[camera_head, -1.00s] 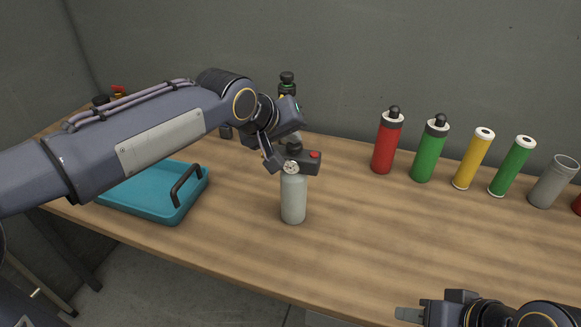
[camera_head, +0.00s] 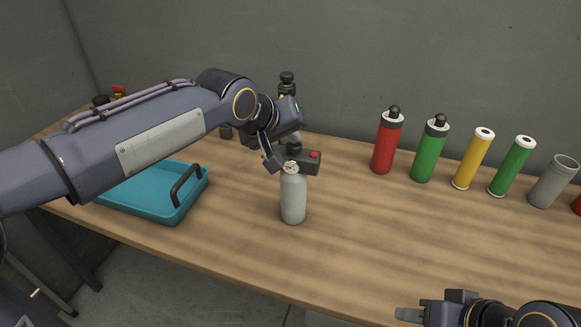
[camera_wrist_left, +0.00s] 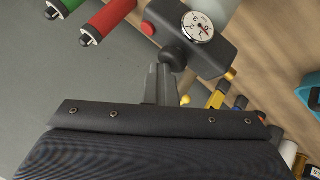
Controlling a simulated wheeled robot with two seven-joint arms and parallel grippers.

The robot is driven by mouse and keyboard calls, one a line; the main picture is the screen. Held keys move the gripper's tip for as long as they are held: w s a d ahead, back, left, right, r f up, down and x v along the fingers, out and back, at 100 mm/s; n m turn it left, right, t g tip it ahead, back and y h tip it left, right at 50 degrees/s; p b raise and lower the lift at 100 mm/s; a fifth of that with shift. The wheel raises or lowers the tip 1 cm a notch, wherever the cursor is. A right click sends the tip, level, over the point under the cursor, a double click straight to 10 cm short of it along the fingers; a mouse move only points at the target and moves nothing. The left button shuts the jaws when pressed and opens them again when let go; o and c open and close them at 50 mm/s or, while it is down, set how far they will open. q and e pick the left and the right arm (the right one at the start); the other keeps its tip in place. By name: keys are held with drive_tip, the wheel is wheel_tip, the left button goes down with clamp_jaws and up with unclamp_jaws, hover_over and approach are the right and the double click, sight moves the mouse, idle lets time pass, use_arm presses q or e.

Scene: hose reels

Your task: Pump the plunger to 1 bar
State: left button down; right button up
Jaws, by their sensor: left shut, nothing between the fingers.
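A pale grey bottle (camera_head: 293,198) stands upright on the table. Its dark pump head (camera_head: 306,162) carries a red button (camera_head: 315,155), a round white gauge (camera_head: 291,167) and a black plunger knob on top. In the left wrist view, the gauge (camera_wrist_left: 199,27) and the plunger knob (camera_wrist_left: 175,58) are close to the fingertips. The gauge's needle is too small to read surely. My left gripper (camera_head: 280,163) is shut and empty, at the plunger knob; I cannot tell whether it touches it. My right gripper (camera_head: 408,314) is low at the right, away from the bottle, its jaw opening unclear.
A teal tray (camera_head: 130,209) with a dark handle lies at the left. Red (camera_head: 387,146), green (camera_head: 428,154), yellow (camera_head: 472,160) and other cylinders stand in a row at the right. A dark green-capped bottle (camera_head: 287,88) stands behind my left wrist. The front middle is clear.

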sight(290, 147)
use_arm(q)
drive_tip(key=shift+a+f, duration=0.1)
drive_tip(key=shift+f, duration=0.55)
drive_tip(key=shift+s+a+f+b, duration=0.1)
drive_tip(key=shift+f+b, duration=0.45)
drive_tip(key=shift+f, duration=0.15)
wheel_tip(290, 147, up, 6)
drive_tip(key=p, duration=0.4)
drive_tip(key=shift+p, duration=0.3)
drive_tip(key=shift+r, duration=0.4)
